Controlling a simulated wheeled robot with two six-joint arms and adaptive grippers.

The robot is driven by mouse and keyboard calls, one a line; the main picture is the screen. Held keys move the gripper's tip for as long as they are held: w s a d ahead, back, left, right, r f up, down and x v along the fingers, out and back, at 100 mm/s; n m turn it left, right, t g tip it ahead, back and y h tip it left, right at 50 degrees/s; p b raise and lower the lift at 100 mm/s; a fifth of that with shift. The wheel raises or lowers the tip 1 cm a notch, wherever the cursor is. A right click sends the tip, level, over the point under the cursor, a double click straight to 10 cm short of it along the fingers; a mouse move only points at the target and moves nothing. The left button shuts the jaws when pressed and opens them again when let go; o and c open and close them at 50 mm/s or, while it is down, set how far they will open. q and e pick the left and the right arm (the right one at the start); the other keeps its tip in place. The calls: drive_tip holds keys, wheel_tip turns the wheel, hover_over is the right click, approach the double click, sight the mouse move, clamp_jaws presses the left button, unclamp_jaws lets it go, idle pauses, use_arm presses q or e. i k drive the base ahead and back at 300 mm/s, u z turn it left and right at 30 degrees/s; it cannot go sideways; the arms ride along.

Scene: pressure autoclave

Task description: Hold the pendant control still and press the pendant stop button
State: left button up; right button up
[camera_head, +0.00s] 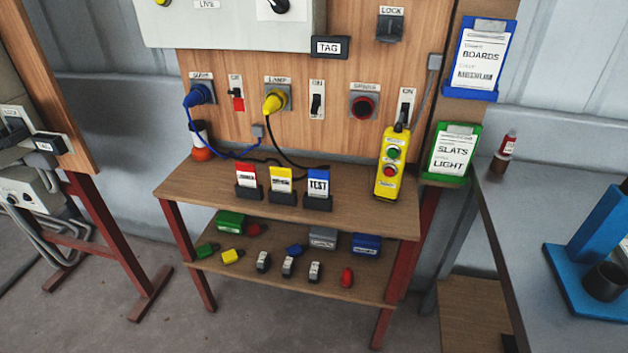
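The pendant control (392,172) is a yellow upright box with a dark cable at its top. It stands at the right end of the wooden table's top, in front of the wood panel. A green button (393,153) sits on its upper face. The red stop button (390,171) is just below the green one. Neither of my grippers shows in this view, and nothing of mine touches the pendant.
The wooden table (175,186) holds red, yellow and blue cards in dark stands left of the pendant. A lower shelf (330,285) carries several padlocks and tags. A grey bench (520,225) with a blue stand (590,255) is at the right. Green clipboard (452,152) hangs right of the pendant.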

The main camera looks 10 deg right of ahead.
sight(389, 171)
drive_tip(key=u, duration=1.05)
drive_tip(key=i, duration=1.55)
drive_tip(key=z, duration=1.75)
